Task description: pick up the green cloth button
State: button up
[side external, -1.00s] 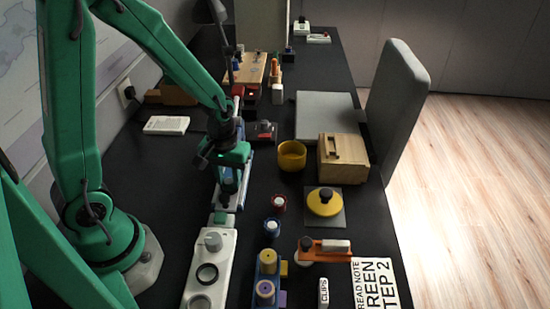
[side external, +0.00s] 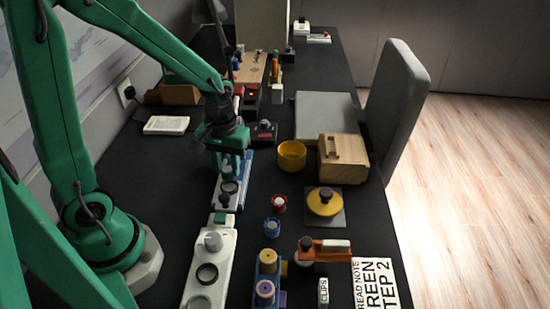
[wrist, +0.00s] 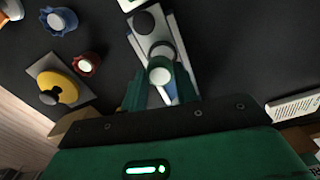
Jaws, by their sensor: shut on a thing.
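My gripper (side external: 231,165) is over the long blue and grey tray (side external: 236,185). In the wrist view its green fingers (wrist: 160,88) are closed around a small round piece with a pale top (wrist: 160,72). A grey disc (wrist: 162,50) and a black round spot (wrist: 143,22) show on the tray beside it. The fingers hide the piece's sides, so I cannot make out clearly whether it is the green cloth button. A small green block (side external: 220,218) sits at the far end of the white tray (side external: 208,270), apart from my gripper.
A red piece (side external: 279,203) and a blue piece (side external: 272,227) stand to the right. Beyond are a yellow bowl (side external: 292,155), a wooden box (side external: 343,158) and a yellow lid (side external: 325,202) on a grey square. An orange stand (side external: 322,249) is nearer the front.

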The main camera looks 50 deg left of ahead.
jog(key=s+d+r, duration=0.5)
jog(key=d+r, duration=0.1)
jog(key=d, duration=0.4)
jog(key=shift+s+r, duration=0.15)
jog(key=shift+r, duration=0.1)
dwell(0.4)
